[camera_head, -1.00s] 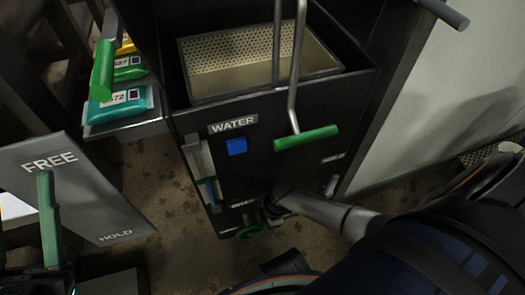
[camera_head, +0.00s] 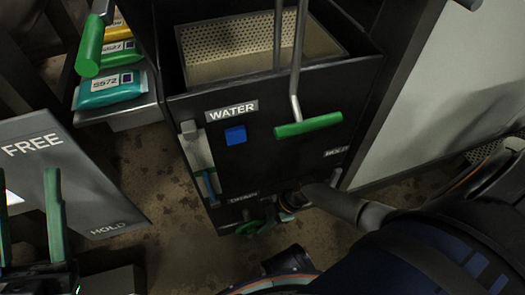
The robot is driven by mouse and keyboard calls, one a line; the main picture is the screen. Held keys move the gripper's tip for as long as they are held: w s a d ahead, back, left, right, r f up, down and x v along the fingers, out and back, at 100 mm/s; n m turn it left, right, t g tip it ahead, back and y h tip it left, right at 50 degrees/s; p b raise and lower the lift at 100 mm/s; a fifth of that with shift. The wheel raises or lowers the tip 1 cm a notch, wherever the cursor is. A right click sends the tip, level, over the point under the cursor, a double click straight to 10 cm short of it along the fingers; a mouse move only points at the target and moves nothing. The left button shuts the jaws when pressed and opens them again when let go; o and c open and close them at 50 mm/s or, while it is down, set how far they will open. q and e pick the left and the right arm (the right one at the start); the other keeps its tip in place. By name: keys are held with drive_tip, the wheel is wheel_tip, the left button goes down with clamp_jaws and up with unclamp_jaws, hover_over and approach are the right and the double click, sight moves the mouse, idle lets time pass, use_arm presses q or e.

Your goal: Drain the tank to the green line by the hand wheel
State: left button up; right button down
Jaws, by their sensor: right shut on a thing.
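The black tank (camera_head: 260,165) with a WATER label stands in the middle. A tall sight gauge (camera_head: 197,150) is on its front left edge, pale above with a narrow blue strip (camera_head: 209,186) low down. The green hand wheel (camera_head: 248,228) shows partly at the tank's foot, below the DRAIN label. My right gripper (camera_head: 275,214) is down at the wheel, shut on it; my own arm hides much of the grip. My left gripper (camera_head: 30,225) is at the lower left, its green fingers apart and empty, away from the tank.
A green-handled lever (camera_head: 309,125) hangs before the tank, beside a blue square (camera_head: 235,135). A perforated basket (camera_head: 260,50) sits at the tank's top. Coloured packs (camera_head: 112,87) lie on a shelf (camera_head: 120,117) at left. A grey FREE/HOLD panel (camera_head: 95,190) stands below.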

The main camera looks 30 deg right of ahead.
drive_tip(key=c, duration=0.8)
unclamp_jaws()
drive_tip(key=p+v, duration=0.3)
drive_tip(key=v, duration=0.4)
drive_tip(key=shift+r, duration=0.2)
drive_tip(key=shift+o, duration=0.2)
drive_tip(key=shift+d, duration=0.1)
